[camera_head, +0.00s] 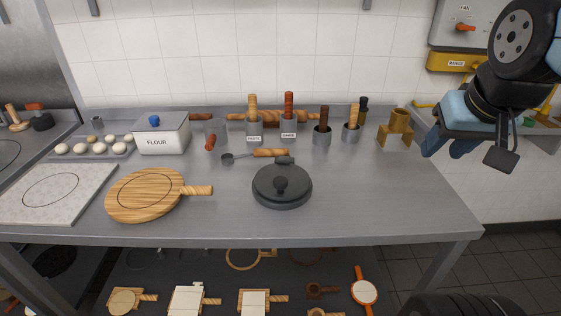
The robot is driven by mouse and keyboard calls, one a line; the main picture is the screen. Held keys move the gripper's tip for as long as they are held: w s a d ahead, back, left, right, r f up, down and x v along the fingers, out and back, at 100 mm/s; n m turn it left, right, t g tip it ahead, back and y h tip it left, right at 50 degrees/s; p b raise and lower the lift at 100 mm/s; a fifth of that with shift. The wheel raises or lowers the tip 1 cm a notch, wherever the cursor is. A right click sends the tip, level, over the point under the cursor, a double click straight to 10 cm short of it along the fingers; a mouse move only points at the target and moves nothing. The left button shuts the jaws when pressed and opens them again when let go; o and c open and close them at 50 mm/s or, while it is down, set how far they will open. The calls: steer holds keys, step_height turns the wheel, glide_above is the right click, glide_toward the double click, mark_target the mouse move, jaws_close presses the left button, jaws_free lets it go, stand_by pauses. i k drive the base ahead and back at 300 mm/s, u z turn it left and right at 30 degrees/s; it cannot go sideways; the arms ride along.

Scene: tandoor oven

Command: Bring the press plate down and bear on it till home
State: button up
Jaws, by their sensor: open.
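A dark grey round press (282,184) stands on the steel worktop, right of the middle. Its top plate has a black knob (280,185) at the centre and a dark lug at the back edge. The plate looks nearly level over the base; I cannot tell whether a gap lies between them. My gripper (468,152) hangs at the upper right, beyond the worktop's right edge, well apart from the press. It is open, with nothing seen between its fingers.
A round wooden board (145,195) lies left of the press. A ladle (240,157) lies just behind it. Tool pots (322,135), a wooden stand (397,138) and a flour box (164,140) line the back. The steel worktop (400,205) is clear right of the press.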

mark_target(282, 180)
steer(key=u, duration=0.85)
steer(key=k, duration=1.1)
steer(key=z, duration=0.85)
steer(key=i, duration=1)
steer(key=z, duration=0.05)
